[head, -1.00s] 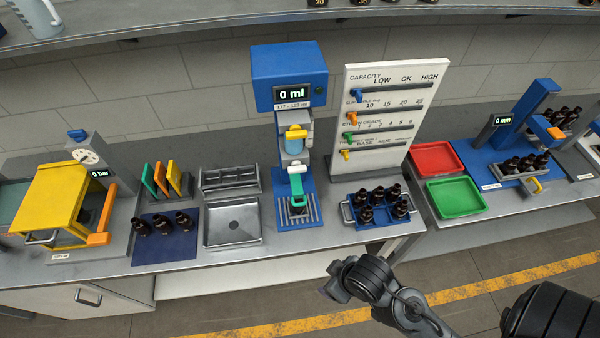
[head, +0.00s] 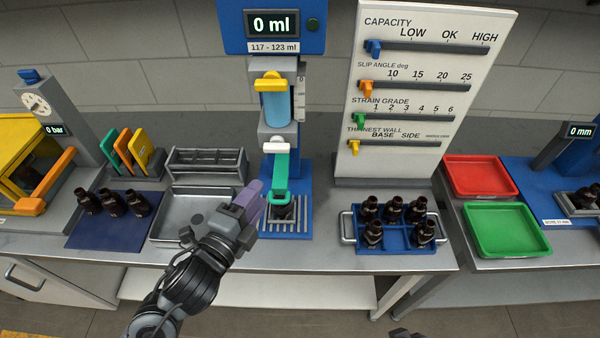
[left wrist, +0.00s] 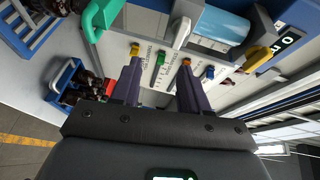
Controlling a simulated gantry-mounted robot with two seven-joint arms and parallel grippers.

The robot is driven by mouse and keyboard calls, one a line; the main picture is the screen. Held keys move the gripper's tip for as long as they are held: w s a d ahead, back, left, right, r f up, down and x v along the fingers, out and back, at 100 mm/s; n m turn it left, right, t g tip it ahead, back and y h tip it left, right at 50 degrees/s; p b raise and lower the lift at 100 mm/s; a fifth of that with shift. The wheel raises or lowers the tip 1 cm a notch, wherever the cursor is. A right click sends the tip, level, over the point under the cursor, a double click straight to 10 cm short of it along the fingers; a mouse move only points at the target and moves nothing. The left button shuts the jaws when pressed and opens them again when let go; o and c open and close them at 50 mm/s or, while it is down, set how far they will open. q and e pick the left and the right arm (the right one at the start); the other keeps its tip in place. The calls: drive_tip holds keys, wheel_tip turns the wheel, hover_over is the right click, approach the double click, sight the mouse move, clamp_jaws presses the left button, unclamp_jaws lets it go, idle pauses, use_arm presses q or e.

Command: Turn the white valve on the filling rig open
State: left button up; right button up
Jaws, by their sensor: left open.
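The filling rig (head: 272,20) stands at the back of the bench, its display reading 0 ml. Its white valve (head: 277,146) sits below the blue liquid cylinder (head: 275,102) and above a green part (head: 281,174). The white valve also shows in the left wrist view (left wrist: 183,32), beyond the fingertips and toward the top. My left gripper (head: 250,194) is in front of the rig, below and left of the white valve. Its fingers (left wrist: 160,82) are apart with nothing between them, and it does not touch the valve.
A yellow handle (head: 271,82) is above the white valve. A dark bottle (head: 283,210) stands under the green part. A grey tray (head: 182,217) lies left, a blue bottle rack (head: 372,246) right. A tall gauge board (head: 425,150) stands behind the rack.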

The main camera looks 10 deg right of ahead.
sight(275, 151)
use_arm(q)
drive_tip(key=shift+m+t, duration=0.4)
drive_tip(key=shift+t, duration=0.1)
drive_tip(key=x, duration=0.3)
drive_tip(key=r+b+x, duration=0.1)
drive_tip(key=x, duration=0.3)
drive_tip(key=a+r+x, duration=0.1)
drive_tip(key=x, duration=0.3)
drive_tip(key=shift+w+d+b, duration=0.1)
drive_tip(key=shift+w+b, duration=0.2)
drive_tip(key=shift+w, duration=0.2)
use_arm(e)
wheel_tip(275, 151, down, 3)
drive_tip(key=shift+a, duration=0.1)
use_arm(q)
drive_tip(key=shift+c, duration=0.2)
drive_tip(key=c, duration=0.7)
use_arm(e)
drive_tip(key=shift+a, duration=0.1)
